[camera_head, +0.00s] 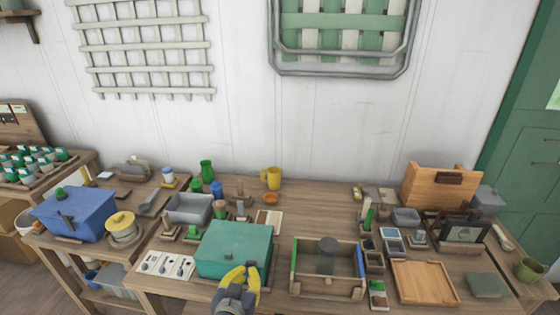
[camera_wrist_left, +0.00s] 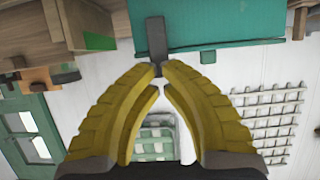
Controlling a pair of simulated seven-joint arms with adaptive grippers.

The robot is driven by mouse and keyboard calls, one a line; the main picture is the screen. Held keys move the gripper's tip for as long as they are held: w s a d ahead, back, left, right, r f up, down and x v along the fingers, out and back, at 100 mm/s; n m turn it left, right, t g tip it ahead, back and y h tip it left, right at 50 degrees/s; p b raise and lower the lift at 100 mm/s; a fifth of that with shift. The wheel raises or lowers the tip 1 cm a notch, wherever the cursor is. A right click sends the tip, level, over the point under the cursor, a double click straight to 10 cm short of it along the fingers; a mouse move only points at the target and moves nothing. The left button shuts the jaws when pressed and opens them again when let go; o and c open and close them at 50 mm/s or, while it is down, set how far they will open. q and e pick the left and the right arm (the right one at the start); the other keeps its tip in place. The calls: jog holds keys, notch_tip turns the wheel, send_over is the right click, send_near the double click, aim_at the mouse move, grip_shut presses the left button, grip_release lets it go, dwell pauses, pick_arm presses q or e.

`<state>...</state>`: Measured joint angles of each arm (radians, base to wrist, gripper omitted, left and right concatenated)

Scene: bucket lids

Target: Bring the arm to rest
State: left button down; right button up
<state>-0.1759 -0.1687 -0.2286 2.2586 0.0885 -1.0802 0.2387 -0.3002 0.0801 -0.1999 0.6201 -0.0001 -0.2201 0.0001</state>
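My left gripper (camera_head: 243,272) has yellow fingers and is at the front of a teal box (camera_head: 234,245) on the table. The box's top looks closed. In the left wrist view the fingertips (camera_wrist_left: 160,70) are close together, at the end of a grey latch-like strip (camera_wrist_left: 156,38) on the teal box (camera_wrist_left: 215,22). I cannot tell whether they touch or hold the strip. A blue box (camera_head: 80,212) with a green knob on top and a round pot with a yellow lid (camera_head: 121,221) stand at the left. My right gripper is out of view.
An open wooden crate (camera_head: 300,285) stands right of the teal box. A grey bin (camera_head: 189,209), white cards (camera_head: 165,265) and a yellow mug (camera_head: 271,178) are nearby. Small trays and a wooden box (camera_head: 441,186) crowd the right. The table's back middle is fairly clear.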

aim_at(251, 264)
pick_arm(q)
jog(key=shift+w+d+r, duration=0.1)
jog(key=shift+w+d, duration=0.1)
jog(key=shift+w, duration=0.7)
jog(key=shift+w+d, duration=0.2)
jog(key=shift+w, duration=0.7)
jog(key=shift+s, duration=0.15)
